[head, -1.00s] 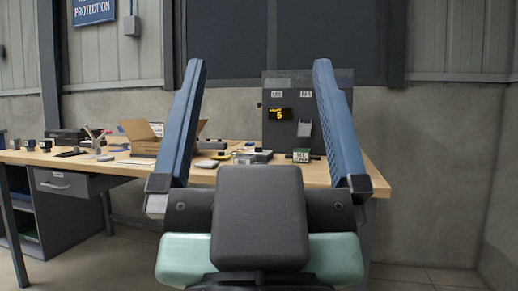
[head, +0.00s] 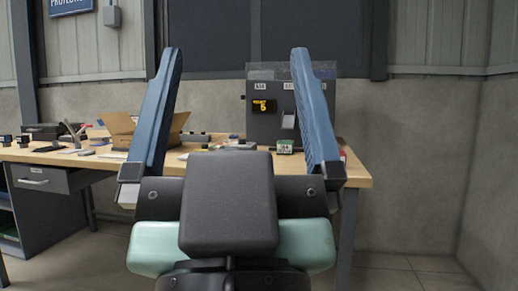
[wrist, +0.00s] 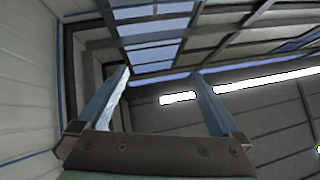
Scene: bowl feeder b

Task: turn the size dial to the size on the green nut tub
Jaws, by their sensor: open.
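My gripper (head: 234,110) is open and empty, its two blue fingers raised close in front of the head camera, well short of the bench. In the wrist view my gripper (wrist: 165,95) points up at the ceiling, with nothing between the fingers. A dark feeder panel (head: 263,122) stands at the back right of the bench, with a lit yellow display (head: 264,106) that seems to read 5. A small tub with a green and white label (head: 285,146) stands at the panel's foot; its print is too small to read. I cannot make out the size dial.
The wooden bench (head: 358,176) spans the middle and left. An open cardboard box (head: 122,126) and several small items lie on it. A grey drawer unit (head: 40,178) is under its left part. The floor right of the bench is clear.

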